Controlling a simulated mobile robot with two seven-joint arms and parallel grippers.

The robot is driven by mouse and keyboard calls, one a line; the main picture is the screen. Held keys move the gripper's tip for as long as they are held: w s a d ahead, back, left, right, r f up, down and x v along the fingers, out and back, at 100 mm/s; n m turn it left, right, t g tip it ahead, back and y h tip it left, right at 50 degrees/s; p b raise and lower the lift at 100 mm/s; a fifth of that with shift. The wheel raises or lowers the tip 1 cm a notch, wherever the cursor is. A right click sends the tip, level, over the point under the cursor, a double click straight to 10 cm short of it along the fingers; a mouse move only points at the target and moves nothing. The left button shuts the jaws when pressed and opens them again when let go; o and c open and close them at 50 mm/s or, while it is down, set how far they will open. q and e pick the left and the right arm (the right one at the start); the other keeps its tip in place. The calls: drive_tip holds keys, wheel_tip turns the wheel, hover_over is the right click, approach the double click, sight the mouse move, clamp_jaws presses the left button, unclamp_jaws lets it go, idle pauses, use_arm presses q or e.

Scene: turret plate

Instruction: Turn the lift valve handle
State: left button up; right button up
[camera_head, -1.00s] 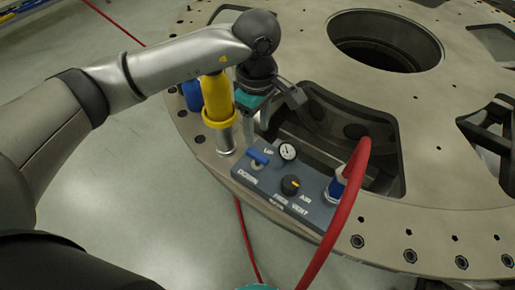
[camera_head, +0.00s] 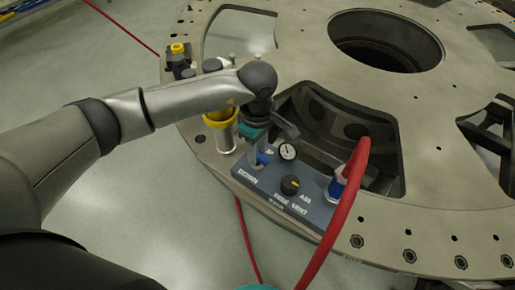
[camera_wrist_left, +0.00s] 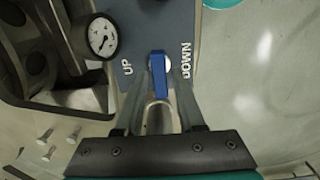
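The lift valve's blue handle (camera_head: 262,159) sits on the grey control panel (camera_head: 273,198), between the UP and DOWN labels, partly hidden by my left gripper (camera_head: 257,160) in the head view. In the left wrist view the handle (camera_wrist_left: 158,72) runs lengthwise between the two metal fingers of the left gripper (camera_wrist_left: 159,78). The fingers are spread, one on each side of the handle, with their tips down near the panel. Whether either finger touches the handle I cannot tell. My right gripper is not in view.
Beside the handle are a round gauge (camera_head: 288,151), a black knob (camera_head: 290,185) and a red hose (camera_head: 343,212) arching over the panel's right end. A yellow-topped holder (camera_head: 222,123) stands close left of my gripper. The large plate (camera_head: 440,210) surrounds an opening behind the panel.

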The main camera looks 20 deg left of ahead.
use_arm(q)
clamp_jaws()
